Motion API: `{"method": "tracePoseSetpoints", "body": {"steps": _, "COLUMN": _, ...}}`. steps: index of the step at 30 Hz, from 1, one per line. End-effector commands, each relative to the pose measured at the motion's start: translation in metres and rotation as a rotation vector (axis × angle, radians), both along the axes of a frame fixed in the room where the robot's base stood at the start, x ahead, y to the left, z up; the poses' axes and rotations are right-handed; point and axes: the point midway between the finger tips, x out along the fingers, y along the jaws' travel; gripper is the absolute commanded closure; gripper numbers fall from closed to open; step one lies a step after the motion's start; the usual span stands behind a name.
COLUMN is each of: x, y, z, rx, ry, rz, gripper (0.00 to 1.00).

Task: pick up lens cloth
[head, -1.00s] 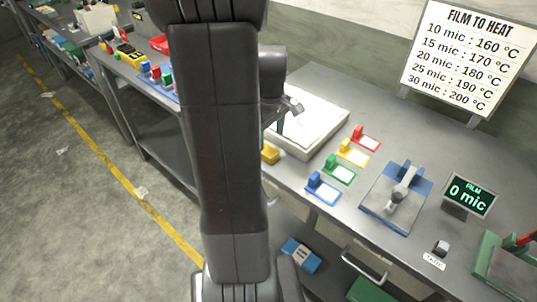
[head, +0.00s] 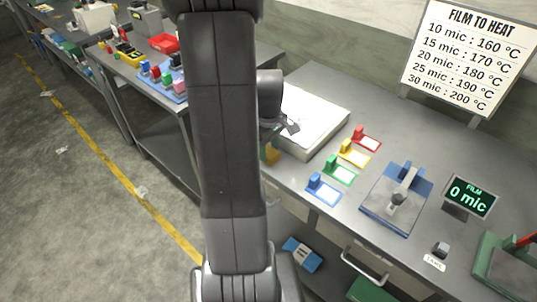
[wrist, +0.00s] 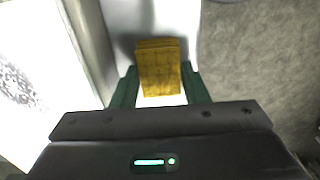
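The lens cloth looks to be the small yellow folded block (head: 271,156) at the left edge of the bench, beside the white tray, partly hidden by my arm in the head view. In the wrist view the yellow cloth (wrist: 159,70) lies on the bright bench top between the green fingers of my gripper (wrist: 159,77). The fingers are spread to either side of it, with a narrow gap seeming to show on each side. No grip on the cloth is visible. In the head view my forearm hides most of the gripper.
A white tray (head: 311,140) stands close to the cloth. Coloured holders, such as the blue one (head: 323,189), stand right of it. A blue press (head: 397,196) and film display (head: 470,195) are farther right. The bench edge drops to the floor (head: 100,220).

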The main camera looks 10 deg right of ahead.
Motion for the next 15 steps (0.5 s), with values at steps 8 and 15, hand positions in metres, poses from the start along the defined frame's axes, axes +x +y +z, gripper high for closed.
{"method": "tracePoseSetpoints", "body": {"steps": 8, "x": 0.000, "y": 0.000, "z": 0.000, "rx": 0.000, "ry": 0.000, "rz": 0.000, "gripper": 0.81}}
{"method": "tracePoseSetpoints", "body": {"steps": 15, "x": 0.001, "y": 0.000, "z": 0.017, "rx": -0.001, "ry": -0.004, "rz": 0.000, "gripper": 0.81}}
